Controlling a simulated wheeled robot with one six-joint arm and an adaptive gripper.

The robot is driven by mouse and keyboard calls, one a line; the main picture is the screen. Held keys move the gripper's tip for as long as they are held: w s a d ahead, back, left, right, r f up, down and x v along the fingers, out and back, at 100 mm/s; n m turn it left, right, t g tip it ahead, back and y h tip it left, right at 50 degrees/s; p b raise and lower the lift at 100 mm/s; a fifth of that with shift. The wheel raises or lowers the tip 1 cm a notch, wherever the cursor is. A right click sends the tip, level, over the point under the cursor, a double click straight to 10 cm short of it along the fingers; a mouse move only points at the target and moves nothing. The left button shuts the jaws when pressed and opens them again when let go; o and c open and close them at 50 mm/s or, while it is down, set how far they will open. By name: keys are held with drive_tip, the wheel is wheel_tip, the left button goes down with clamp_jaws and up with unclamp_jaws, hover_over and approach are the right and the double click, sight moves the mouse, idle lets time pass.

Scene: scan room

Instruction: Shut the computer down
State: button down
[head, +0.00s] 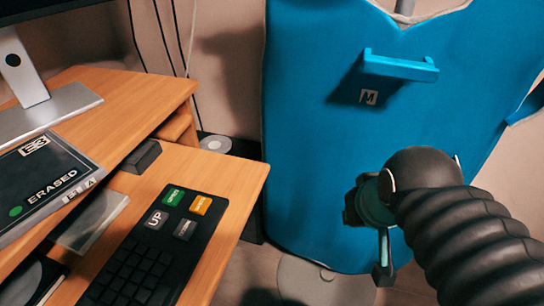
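A black keyboard (135,262) lies on the lower shelf of the wooden desk. The small lettering on the others is too blurred to read. A monitor (10,45) on a silver stand is at the top left; its screen is out of view. My gripper (368,240) hangs right of the desk, apart from the keyboard, before the blue apron. Its finger opening is unclear.
A dark panel marked "ERASED" (45,178) with a green dot lies on the upper wooden desktop (120,92). Cables run down the wall.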

drive_tip(key=w+a+r+m+t+y, duration=0.1)
drive_tip(key=w+a+r, duration=0.45)
drive_tip(key=w, duration=0.25)
drive_tip(key=w+a+r+p, duration=0.1)
drive_tip(key=w+a+r, duration=0.3)
drive_tip(key=w+a, duration=0.3)
drive_tip(key=w+a+r+m+t+y, duration=0.1)
drive_tip(key=w+a+r, duration=0.45)
drive_tip(key=w, duration=0.25)
drive_tip(key=w+a+f+g+h, duration=0.1)
drive_tip(key=w+f, duration=0.3)
drive_tip(key=f, duration=0.3)
drive_tip(key=w+a+f+m+g+h+p, duration=0.1)
drive_tip(key=w+f+g, duration=0.1)
drive_tip(key=w+f, duration=0.2)
drive_tip(key=w+a+f+m+g+h, duration=0.1)
drive_tip(key=w+f, duration=0.3)
drive_tip(key=f, duration=0.6)
drive_tip(key=shift+f+g+p, duration=0.3)
drive_tip(key=shift+f, duration=0.05)
drive_tip(key=shift+a+f, duration=0.1)
